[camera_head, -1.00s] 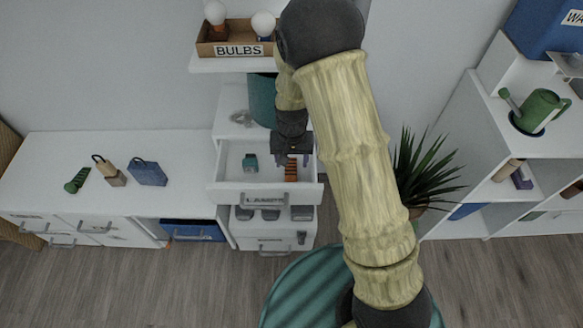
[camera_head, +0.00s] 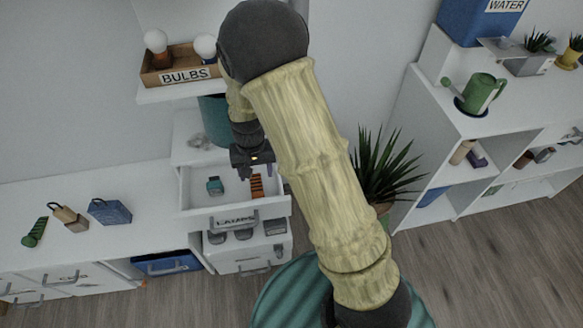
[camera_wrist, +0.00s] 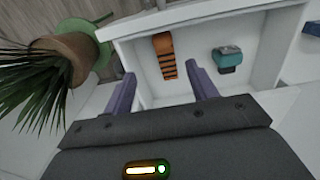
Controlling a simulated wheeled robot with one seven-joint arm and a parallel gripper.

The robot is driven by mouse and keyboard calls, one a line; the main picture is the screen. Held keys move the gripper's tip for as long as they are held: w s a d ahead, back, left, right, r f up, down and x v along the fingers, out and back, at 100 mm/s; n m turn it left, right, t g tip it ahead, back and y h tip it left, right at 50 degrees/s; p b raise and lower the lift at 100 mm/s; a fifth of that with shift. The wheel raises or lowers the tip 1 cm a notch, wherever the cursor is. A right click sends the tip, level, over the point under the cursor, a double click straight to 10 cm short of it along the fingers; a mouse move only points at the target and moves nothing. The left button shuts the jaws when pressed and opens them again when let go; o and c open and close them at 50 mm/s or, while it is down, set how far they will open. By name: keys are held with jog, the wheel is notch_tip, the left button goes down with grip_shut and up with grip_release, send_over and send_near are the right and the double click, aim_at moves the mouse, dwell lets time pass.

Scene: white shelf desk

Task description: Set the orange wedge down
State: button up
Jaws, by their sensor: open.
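The orange wedge (camera_head: 257,187), striped with dark bands, lies on the floor of the open white drawer (camera_head: 236,219) labelled LAMPS, towards its right side. The wrist view shows the orange wedge (camera_wrist: 164,57) beyond my fingertips, apart from them. My gripper (camera_head: 254,170) is over the back part of the drawer. In the wrist view, my gripper (camera_wrist: 163,88) has its two purple fingers spread wide with nothing between them.
A teal object (camera_head: 215,185) lies in the same drawer, left of the wedge. A box labelled BULBS (camera_head: 185,76) stands on the shelf above. A potted plant (camera_head: 378,170) stands right of the drawer. A blue bag (camera_head: 110,211) stands on the left cabinet.

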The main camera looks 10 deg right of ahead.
jog(key=s+d+r+t, duration=0.2)
jog(key=s+d+r, duration=1)
jog(key=d+r, duration=0.1)
jog(key=shift+s+t, duration=0.25)
jog(key=shift+t, duration=0.05)
jog(key=shift+d, duration=0.1)
dwell(0.5)
